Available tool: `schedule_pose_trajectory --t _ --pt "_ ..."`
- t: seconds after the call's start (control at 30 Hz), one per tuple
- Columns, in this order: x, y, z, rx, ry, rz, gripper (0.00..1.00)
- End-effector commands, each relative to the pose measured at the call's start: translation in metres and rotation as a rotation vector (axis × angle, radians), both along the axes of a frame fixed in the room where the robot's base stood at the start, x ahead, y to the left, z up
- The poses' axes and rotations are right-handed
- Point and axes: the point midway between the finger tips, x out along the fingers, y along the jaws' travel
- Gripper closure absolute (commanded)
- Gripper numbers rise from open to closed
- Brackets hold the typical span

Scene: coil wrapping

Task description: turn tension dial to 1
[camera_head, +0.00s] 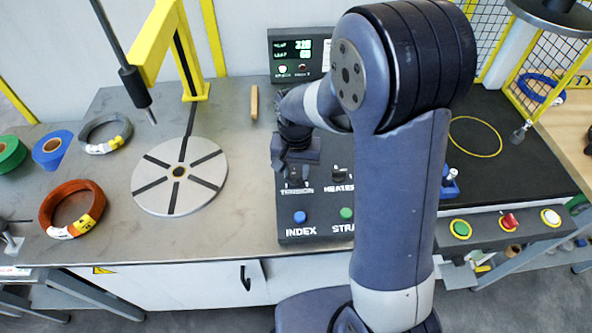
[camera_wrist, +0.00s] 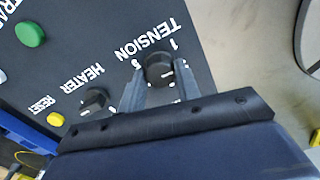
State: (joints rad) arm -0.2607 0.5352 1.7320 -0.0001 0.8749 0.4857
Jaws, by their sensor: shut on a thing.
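The tension dial (camera_wrist: 159,69) is a round black knob beside the white TENSION label in the wrist view. My gripper (camera_wrist: 157,78) has its two grey fingers around the dial, one on each side, and is shut on it. A 1 and another numeral show beside the dial; its exact setting is hard to read. In the head view my gripper (camera_head: 298,172) is over the control panel (camera_head: 318,209) just above the TENSION label, and the dial is mostly hidden by the fingers.
The HEATER dial (camera_wrist: 95,99) sits close beside my gripper. The panel also carries a blue INDEX button (camera_head: 300,217) and a green button (camera_head: 346,213). A turntable (camera_head: 180,175) and an orange coil (camera_head: 72,208) lie to the left. A digital display (camera_head: 297,55) stands behind.

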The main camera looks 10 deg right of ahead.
Motion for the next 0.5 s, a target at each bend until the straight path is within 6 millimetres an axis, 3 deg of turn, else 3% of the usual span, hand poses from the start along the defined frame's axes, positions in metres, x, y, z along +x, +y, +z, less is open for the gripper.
schedule_pose_trajectory --t 0.5 --pt "0.0007 0.0003 0.0003 0.001 -0.003 0.439 0.91"
